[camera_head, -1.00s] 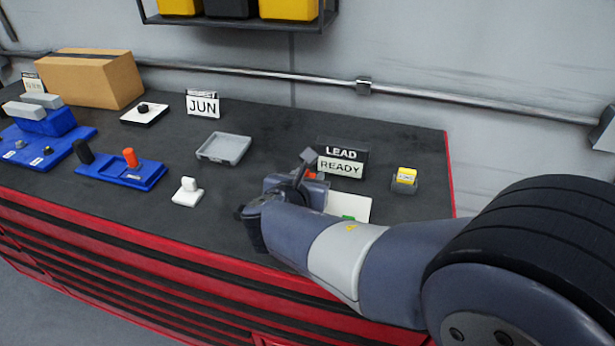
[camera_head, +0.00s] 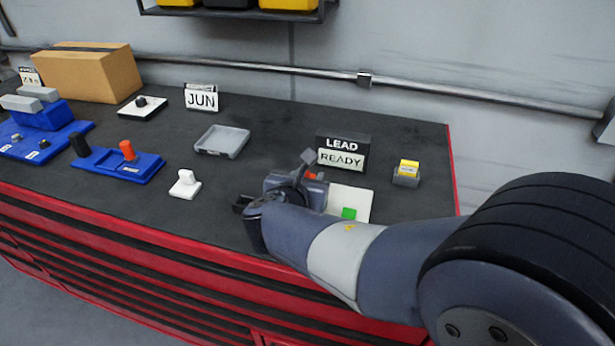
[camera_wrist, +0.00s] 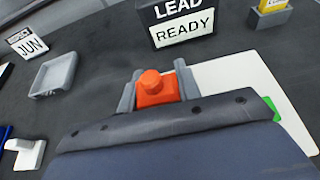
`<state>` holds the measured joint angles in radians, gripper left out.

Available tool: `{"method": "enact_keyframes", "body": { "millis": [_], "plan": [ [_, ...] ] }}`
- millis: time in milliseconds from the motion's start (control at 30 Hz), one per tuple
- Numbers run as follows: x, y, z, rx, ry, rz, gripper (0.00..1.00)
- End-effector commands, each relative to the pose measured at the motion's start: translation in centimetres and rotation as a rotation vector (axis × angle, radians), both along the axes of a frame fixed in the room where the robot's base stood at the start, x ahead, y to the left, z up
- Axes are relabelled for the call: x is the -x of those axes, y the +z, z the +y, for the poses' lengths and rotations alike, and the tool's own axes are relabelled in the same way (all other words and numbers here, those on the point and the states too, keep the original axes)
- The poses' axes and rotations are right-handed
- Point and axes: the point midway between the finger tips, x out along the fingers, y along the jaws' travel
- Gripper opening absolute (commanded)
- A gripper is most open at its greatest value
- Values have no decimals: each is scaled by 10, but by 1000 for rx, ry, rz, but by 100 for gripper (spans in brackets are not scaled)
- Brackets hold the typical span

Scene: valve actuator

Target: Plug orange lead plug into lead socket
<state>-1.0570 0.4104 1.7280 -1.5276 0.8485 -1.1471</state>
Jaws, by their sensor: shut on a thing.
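The orange lead plug (camera_wrist: 155,88) sits between the two grey fingers of my gripper (camera_wrist: 157,86) in the wrist view, and the gripper is shut on it. In the head view a bit of the orange plug (camera_head: 311,176) shows past my wrist, by the left edge of a white plate (camera_head: 358,199). The white plate (camera_wrist: 235,82) also lies to the right of the gripper in the wrist view, with a green patch (camera_wrist: 272,108). A sign (camera_head: 343,152) reading LEAD READY stands behind. The plug's lower end and any socket opening are hidden.
A yellow block in a grey holder (camera_head: 407,174) stands to the right. A grey tray (camera_head: 222,141), a white knob piece (camera_head: 185,184) and a blue base with an orange lever (camera_head: 122,165) lie to the left. A cardboard box (camera_head: 90,72) stands at the far left.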

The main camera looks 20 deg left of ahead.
Motion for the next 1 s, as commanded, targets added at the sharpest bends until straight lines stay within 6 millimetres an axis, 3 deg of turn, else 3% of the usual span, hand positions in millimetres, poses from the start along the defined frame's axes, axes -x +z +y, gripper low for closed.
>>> {"method": "enact_keyframes", "body": {
  "millis": [133,167,467,767,1000],
  "plan": [
    [0,-5,0,0,0,0,9],
    [0,-4,0,0,0,0,33],
    [0,-4,0,0,0,0,58],
    [3,-2,0,-1,1,0,58],
    [40,13,-3,-3,5,-2,58]
  ]
}}
